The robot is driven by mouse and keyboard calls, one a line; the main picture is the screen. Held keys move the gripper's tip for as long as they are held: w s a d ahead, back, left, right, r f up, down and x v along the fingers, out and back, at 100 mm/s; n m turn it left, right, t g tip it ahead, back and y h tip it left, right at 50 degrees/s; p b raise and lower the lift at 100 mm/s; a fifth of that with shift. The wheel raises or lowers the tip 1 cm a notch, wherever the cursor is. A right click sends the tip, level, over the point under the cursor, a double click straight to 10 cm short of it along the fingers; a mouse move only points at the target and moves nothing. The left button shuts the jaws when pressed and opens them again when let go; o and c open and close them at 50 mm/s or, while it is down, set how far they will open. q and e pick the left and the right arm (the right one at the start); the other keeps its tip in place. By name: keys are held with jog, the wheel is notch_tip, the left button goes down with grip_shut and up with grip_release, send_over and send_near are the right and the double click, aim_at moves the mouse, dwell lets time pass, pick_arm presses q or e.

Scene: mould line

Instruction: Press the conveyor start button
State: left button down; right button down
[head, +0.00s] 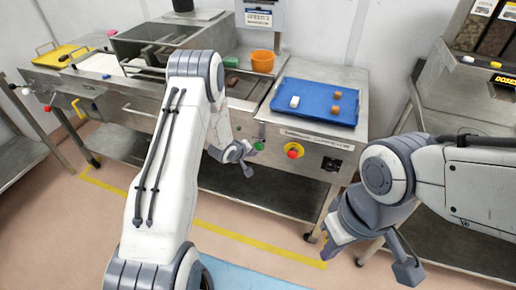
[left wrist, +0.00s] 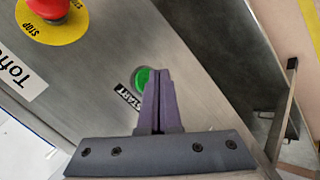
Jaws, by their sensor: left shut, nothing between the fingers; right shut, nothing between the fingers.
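The green start button (left wrist: 141,78) is on the steel front panel in the left wrist view, with a black START label (left wrist: 127,101) beside it. It also shows as a small green spot (head: 259,146) in the head view. My left gripper (left wrist: 159,72) is shut and empty, its fingertips over the button's edge and partly hiding it. I cannot tell whether they touch it. In the head view my left gripper (head: 246,158) is at the panel. My right gripper (head: 372,262) is shut and empty, away from the panel at the lower right.
A red stop button on a yellow disc (head: 293,151) sits right of the green one on the same panel. Above are a blue tray (head: 318,118) with small blocks and an orange pot (head: 263,61). A steel bench (head: 440,124) stands at the right.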

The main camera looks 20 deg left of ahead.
pick_arm(q)
jog(key=shift+w, duration=0.4)
